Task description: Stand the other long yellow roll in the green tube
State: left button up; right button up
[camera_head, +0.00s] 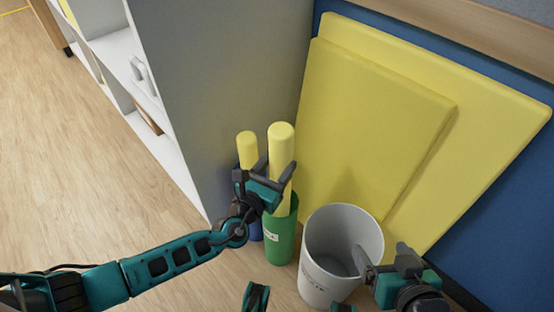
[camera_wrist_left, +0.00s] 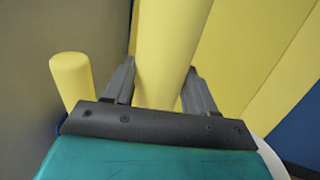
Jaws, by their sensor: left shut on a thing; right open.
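A long yellow roll (camera_head: 281,145) stands upright with its lower end inside the green tube (camera_head: 281,242). My left gripper (camera_head: 276,172) is shut on this roll above the tube's rim. In the left wrist view the roll (camera_wrist_left: 165,45) runs between the two fingers. Another yellow roll (camera_head: 247,147) stands just to the left, in a blue tube (camera_head: 256,232) mostly hidden behind my left gripper; that roll also shows in the left wrist view (camera_wrist_left: 72,78). My right gripper (camera_head: 384,262) is open and empty at the right side of the white bin. The roll's bottom end is hidden.
A white bin (camera_head: 317,281) stands right of the green tube, close to it. Large yellow panels (camera_head: 370,120) lean against the blue wall (camera_head: 520,215) behind. A grey cabinet side (camera_head: 225,80) rises at the left. The wooden floor (camera_head: 90,190) at left is clear.

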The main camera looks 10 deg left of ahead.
pick_arm(q)
jog(key=shift+f, duration=0.2)
jog(key=o, duration=1.2)
jog(key=shift+c, duration=0.2)
pick_arm(e)
jog(key=shift+w+r, duration=0.15)
jog(key=shift+w, duration=0.05)
pick_arm(q)
jog(key=shift+s, duration=0.1)
jog(key=p+v, duration=0.1)
jog(key=v, duration=0.6)
jog(key=shift+s, duration=0.2)
pick_arm(e)
jog(key=shift+s+d, duration=0.2)
jog(key=shift+s, duration=0.15)
jog(key=shift+w+a+r, duration=0.1)
jog(key=shift+w+r, duration=0.15)
jog(key=shift+r, duration=0.1)
